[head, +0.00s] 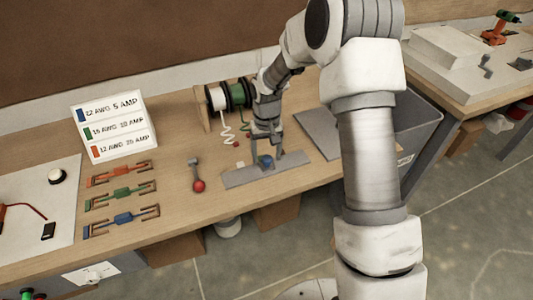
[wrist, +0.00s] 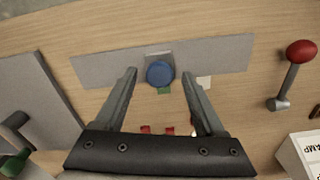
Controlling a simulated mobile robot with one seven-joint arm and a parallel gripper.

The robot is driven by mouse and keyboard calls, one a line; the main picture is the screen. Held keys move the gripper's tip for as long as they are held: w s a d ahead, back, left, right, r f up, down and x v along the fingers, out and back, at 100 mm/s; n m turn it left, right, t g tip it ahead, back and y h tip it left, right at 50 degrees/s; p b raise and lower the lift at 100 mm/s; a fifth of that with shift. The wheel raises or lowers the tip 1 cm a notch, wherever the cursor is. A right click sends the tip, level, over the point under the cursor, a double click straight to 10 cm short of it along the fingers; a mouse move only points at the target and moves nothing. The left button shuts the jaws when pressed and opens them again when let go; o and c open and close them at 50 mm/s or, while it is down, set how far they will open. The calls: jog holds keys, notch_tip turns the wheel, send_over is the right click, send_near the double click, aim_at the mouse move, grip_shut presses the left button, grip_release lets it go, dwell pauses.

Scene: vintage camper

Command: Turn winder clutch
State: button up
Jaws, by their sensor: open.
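A round blue knob (head: 266,161) sits on a long grey plate (head: 236,178) on the bench; it also shows in the wrist view (wrist: 160,73). My gripper (head: 266,152) is open above the plate. In the wrist view its fingers (wrist: 159,75) appear on either side of the knob, with gaps; I cannot tell their height above it. A grey lever with a red ball end (head: 198,185) stands left of the plate; it shows at right in the wrist view (wrist: 300,52). No label shows which part is the winder clutch.
White (head: 217,99) and green (head: 238,93) wire spools stand behind my gripper. A grey slab (head: 318,135) lies right of the plate. Coloured wire pieces (head: 120,194) lie in racks at left, before a white label board (head: 113,125). The bench between racks and lever is clear.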

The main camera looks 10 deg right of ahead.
aim_at(266, 158)
notch_tip(266, 158, up, 18)
jog(key=shift+f, duration=0.25)
dwell(0.6)
jog(key=s+d+r+t, duration=0.2)
jog(key=s+d+r, duration=0.1)
jog(key=s+r, duration=0.3)
jog(key=s+d+r+t, duration=0.15)
jog(key=s+r, duration=0.25)
jog(key=s, duration=0.4)
jog(key=s+d+f+t, duration=0.1)
jog(key=s+d+t, duration=0.1)
jog(key=s, duration=1)
jog(key=shift+s+d+m, duration=0.3)
jog(key=shift+s+d, duration=0.1)
jog(key=shift+d, duration=0.15)
